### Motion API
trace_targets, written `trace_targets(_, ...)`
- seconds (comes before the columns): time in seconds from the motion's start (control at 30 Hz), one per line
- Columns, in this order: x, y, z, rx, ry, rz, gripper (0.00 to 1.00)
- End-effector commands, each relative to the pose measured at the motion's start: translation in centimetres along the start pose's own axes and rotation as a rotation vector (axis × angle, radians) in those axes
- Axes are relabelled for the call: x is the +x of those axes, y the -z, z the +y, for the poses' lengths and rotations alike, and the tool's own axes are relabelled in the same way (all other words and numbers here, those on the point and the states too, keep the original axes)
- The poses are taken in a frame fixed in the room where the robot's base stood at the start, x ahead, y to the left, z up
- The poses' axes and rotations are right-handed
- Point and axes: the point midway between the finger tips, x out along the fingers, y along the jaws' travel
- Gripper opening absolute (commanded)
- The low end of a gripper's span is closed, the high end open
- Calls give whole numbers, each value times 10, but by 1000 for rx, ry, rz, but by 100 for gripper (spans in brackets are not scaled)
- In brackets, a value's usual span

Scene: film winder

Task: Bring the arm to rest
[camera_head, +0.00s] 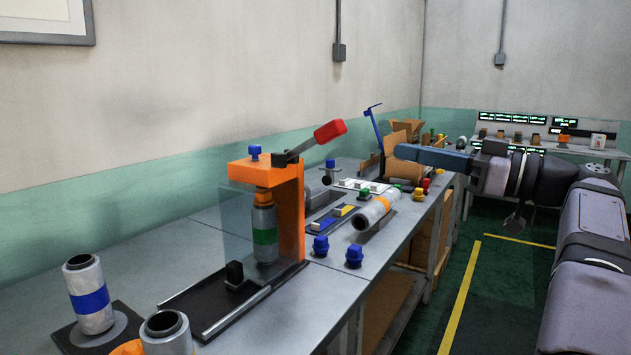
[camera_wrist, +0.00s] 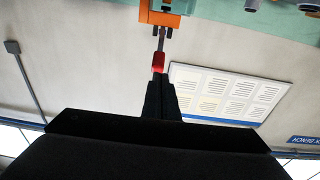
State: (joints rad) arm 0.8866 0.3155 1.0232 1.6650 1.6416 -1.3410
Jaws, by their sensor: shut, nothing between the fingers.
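My gripper (camera_head: 402,152) is on the right side of the head view, at the end of my outstretched arm, pointing left above the bench. Its dark fingers (camera_wrist: 160,80) are together in the wrist view, with nothing between them. An orange press (camera_head: 267,172) stands on the bench with a red-handled lever (camera_head: 330,130) sticking up to the right. In the head view a gap of wall shows between the red handle and my fingertips. In the wrist view the red handle (camera_wrist: 158,62) lines up just beyond the fingertips, with the orange press (camera_wrist: 160,18) behind it.
The grey bench (camera_head: 340,285) carries film rolls, such as one with a blue band (camera_head: 90,298), blue knobs (camera_head: 354,256) and a cardboard box (camera_head: 400,172). A second table (camera_head: 560,148) stands at the back right. The green floor (camera_head: 500,285) beside the bench is clear.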

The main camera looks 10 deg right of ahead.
Motion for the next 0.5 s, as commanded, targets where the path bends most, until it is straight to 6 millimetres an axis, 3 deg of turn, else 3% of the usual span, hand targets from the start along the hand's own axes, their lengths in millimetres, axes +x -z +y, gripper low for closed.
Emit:
trace_targets(0.17,0,1,5,138,-21,6,0)
trace_targets(0.3,-3,-8,35,371,-145,-4,0)
trace_targets(0.37,-8,-31,59,510,-250,-39,0)
trace_targets(0.5,-34,-114,106,813,-495,-125,0)
